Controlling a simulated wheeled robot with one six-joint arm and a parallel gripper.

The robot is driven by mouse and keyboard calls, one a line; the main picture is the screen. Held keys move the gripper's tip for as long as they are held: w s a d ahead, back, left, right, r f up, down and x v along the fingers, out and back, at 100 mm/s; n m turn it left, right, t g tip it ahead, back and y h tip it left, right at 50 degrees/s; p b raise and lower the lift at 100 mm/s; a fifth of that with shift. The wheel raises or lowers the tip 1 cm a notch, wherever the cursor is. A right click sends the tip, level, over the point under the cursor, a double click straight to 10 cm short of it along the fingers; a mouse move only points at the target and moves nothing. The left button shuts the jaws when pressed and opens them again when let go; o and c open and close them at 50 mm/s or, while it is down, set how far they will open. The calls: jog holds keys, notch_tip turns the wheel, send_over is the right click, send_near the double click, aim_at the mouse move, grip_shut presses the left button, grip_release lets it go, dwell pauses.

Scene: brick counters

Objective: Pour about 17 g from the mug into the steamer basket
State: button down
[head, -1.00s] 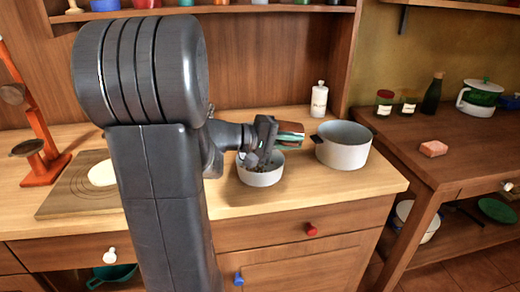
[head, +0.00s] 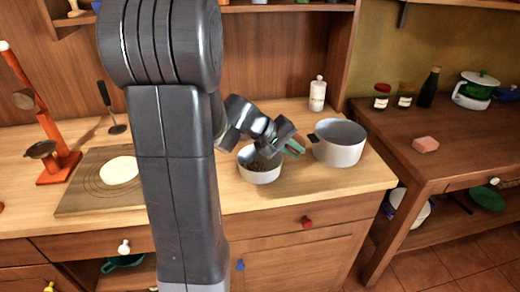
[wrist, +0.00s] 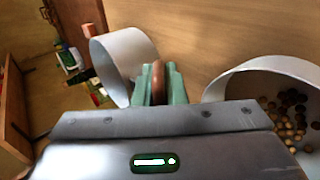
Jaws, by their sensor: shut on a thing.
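My gripper (head: 294,148) points down and to the right between a white bowl and a white pot, its green fingers shut on a narrow brown thing (wrist: 158,82). This seems to be part of the mug; the rest of its shape is hidden. The white bowl (head: 260,177), which seems to be the steamer basket, stands on the counter just left of the fingers. Several small brown and yellowish pieces (wrist: 287,120) lie in it. In the wrist view the bowl (wrist: 222,83) is at the right, apart from the fingers.
The white pot (head: 338,155) with a dark handle stands close to the right of the fingers. A white bottle (head: 318,95) stands behind. A board (head: 85,200) with a pale round piece, a ladle (head: 107,105) and an orange stand (head: 58,165) are at the left.

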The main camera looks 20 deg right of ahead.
jog(key=shift+d+r+y+p, duration=0.2)
jog(key=shift+y+p, duration=0.9)
jog(key=shift+p, duration=1.05)
jog(key=f+y+p, duration=0.1)
jog(key=p, duration=0.1)
jog(key=d+f+y+p, duration=0.1)
jog(key=p, duration=0.2)
jog(key=shift+s+d+t, duration=0.15)
jog(key=shift+d+t, duration=0.1)
jog(key=shift+t, duration=0.15)
jog(key=f+y+p, duration=0.1)
jog(key=p, duration=0.2)
jog(key=shift+d+p, duration=0.35)
notch_tip(320, 180, up, 2)
jog(key=p, duration=0.4)
jog(key=shift+s+d+r+y, duration=0.1)
jog(key=shift+d+y, duration=0.05)
jog(key=shift+y, duration=0.25)
jog(key=shift+s+d+r+t+y+p, duration=0.15)
jog(key=shift+d+r+y+p, duration=0.1)
jog(key=shift+r+y, duration=0.45)
jog(key=shift+w+d+r+t+y+p, duration=0.15)
jog(key=shift+d+r+y, duration=0.2)
jog(key=shift+r, duration=0.7)
jog(key=shift+s+d+r+t+y+p, duration=0.1)
jog(key=shift+s+d+r+y+p, duration=0.1)
jog(key=shift+r+y, duration=0.5)
jog(key=shift+w+r, duration=0.1)
